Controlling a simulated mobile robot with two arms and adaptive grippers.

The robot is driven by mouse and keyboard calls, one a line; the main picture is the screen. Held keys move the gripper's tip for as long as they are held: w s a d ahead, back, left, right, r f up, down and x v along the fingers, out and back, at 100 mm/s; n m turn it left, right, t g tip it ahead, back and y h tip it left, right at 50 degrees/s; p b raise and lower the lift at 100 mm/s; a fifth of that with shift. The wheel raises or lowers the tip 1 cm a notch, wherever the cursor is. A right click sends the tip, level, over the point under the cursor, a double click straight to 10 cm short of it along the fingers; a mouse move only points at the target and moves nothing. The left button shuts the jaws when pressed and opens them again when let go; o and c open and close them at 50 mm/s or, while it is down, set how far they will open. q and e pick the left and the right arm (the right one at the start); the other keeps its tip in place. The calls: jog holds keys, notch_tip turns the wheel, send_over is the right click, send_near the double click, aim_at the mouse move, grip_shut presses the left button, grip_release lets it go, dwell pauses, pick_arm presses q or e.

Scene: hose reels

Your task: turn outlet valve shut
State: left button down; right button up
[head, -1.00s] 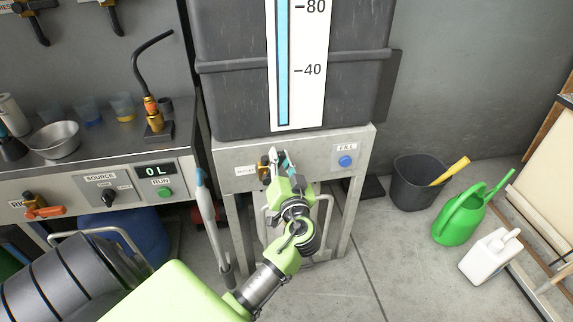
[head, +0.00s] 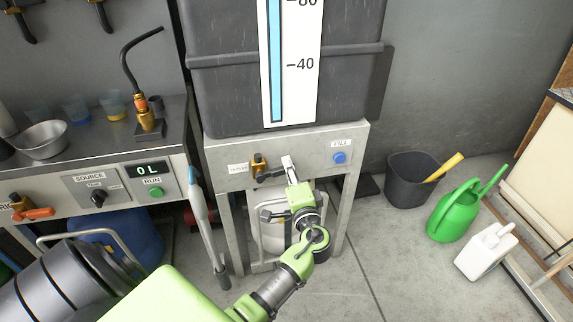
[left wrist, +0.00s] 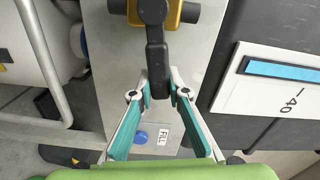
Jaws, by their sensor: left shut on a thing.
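The outlet valve (head: 258,163) is a brass-yellow body with a dark lever, on the metal panel under the tank, right of a small outlet label. Its black lever (left wrist: 156,65) points sideways to the right, toward the blue FILL button. The valve body (left wrist: 172,10) is at the top of the left wrist view. My left gripper (left wrist: 162,88) has its fingers on both sides of the lever's end and is shut on it. In the head view the left gripper (head: 289,167) is in front of the panel, right of the valve body. My right gripper is not in view.
The blue FILL button (head: 339,158) is right of the gripper. The dark tank (head: 225,95) with its level gauge (head: 292,85) stands above. A bench (head: 70,155) with a 0 L display is at left. A bin (head: 408,185) and green watering can (head: 453,215) are on the floor at right.

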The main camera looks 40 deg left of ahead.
pick_arm(q)
jog(key=shift+w+d+f+m, duration=0.1)
jog(key=shift+f+m, duration=0.7)
jog(key=shift+m, duration=0.3)
jog(key=c, duration=1.9)
grip_release()
jog(key=shift+d, duration=0.1)
jog(key=v, duration=1.2)
jog(key=shift+f, duration=0.15)
